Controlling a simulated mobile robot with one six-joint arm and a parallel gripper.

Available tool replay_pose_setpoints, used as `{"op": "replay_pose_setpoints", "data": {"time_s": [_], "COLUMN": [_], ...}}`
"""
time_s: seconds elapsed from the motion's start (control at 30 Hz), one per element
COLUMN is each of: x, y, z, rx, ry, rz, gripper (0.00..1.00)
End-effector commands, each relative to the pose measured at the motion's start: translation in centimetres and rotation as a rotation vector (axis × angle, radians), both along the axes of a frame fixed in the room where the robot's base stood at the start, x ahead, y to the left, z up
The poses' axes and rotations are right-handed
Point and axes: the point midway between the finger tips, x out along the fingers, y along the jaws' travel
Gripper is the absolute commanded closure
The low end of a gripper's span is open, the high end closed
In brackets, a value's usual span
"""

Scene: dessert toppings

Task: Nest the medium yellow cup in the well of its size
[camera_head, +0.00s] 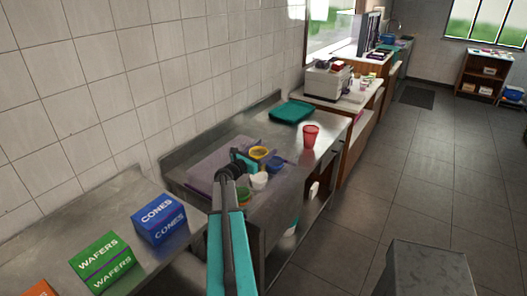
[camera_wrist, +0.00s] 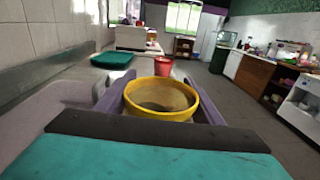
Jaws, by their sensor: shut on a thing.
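The yellow cup (camera_wrist: 163,112) is between the two purple fingers of my gripper (camera_wrist: 160,92) in the wrist view, with its open rim up. My gripper (camera_head: 249,159) is shut on it, and the yellow cup (camera_head: 260,152) also shows at the gripper's end in the head view. A flat purple tray (camera_head: 205,171) lies on the steel counter to the left of the gripper. Its wells cannot be made out, and my arm covers part of that area. Whether the cup touches anything below is hidden.
A blue cup (camera_head: 276,163), a white cup (camera_head: 259,181) and a green cup (camera_head: 244,195) stand close by the gripper. A red cup (camera_head: 310,136) and a teal tray (camera_head: 291,111) are farther back. Boxes of cones (camera_head: 158,220) and wafers (camera_head: 101,262) stand front left.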

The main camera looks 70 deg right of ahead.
Motion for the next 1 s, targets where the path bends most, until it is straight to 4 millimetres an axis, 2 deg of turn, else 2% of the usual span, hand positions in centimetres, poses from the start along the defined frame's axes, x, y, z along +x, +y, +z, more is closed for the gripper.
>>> {"op": "replay_pose_setpoints", "data": {"time_s": [0.27, 1.0], "x": [-0.1, -0.2], "y": [0.0, -0.1], "z": [-0.8, -4.6], "rx": [0.000, 0.000], "ry": [0.001, 0.001], "rz": [-0.001, -0.002], "gripper": [0.60, 0.60]}}
